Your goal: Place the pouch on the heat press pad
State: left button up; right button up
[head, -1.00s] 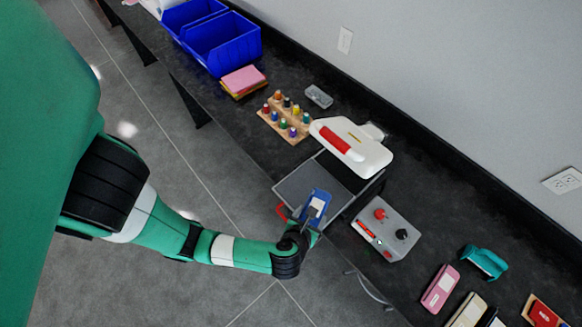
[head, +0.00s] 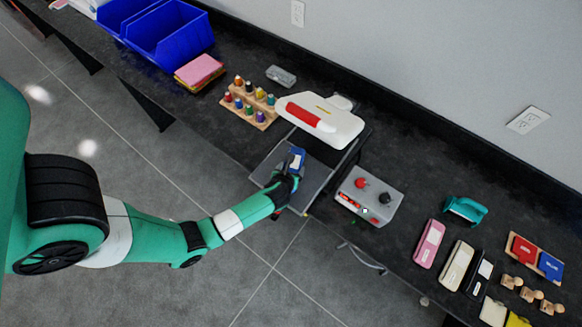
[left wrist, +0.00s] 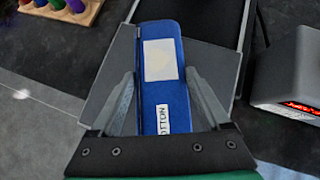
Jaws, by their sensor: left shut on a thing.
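A blue pouch (left wrist: 165,75) with a pale patch and a label ending in "OTTON" is held between the two fingers of my left gripper (left wrist: 165,95). In the head view the pouch (head: 297,157) shows as a small blue piece at the tip of my left gripper (head: 286,178). The grey heat press pad (head: 266,168) lies under and around the gripper; it also shows in the left wrist view (left wrist: 203,67). I cannot tell whether the pouch touches the pad. The white press lid with a red handle (head: 340,125) stands raised behind the pad. My right gripper is not in view.
A grey control box (head: 385,208) with red and black knobs stands right of the pad. A wooden rack of coloured bottles (head: 243,112) is behind left. Pink and cream cases (head: 428,243) and a teal tool (head: 465,209) lie to the right. Blue bins (head: 170,37) stand far left.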

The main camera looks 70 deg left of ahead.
pick_arm(q)
jog(key=f, duration=0.1)
jog(key=f+b, duration=0.1)
jog(key=f, duration=0.1)
jog(key=shift+a+f+b, duration=0.15)
jog(key=shift+a+b, duration=0.1)
jog(key=shift+b, duration=0.15)
jog(key=shift+f, duration=0.15)
jog(key=shift+f, duration=0.2)
jog(key=o, duration=1.2)
jog(key=shift+r, duration=0.3)
jog(key=p+v, duration=0.4)
jog(key=v, duration=0.8)
jog(key=shift+f, duration=0.1)
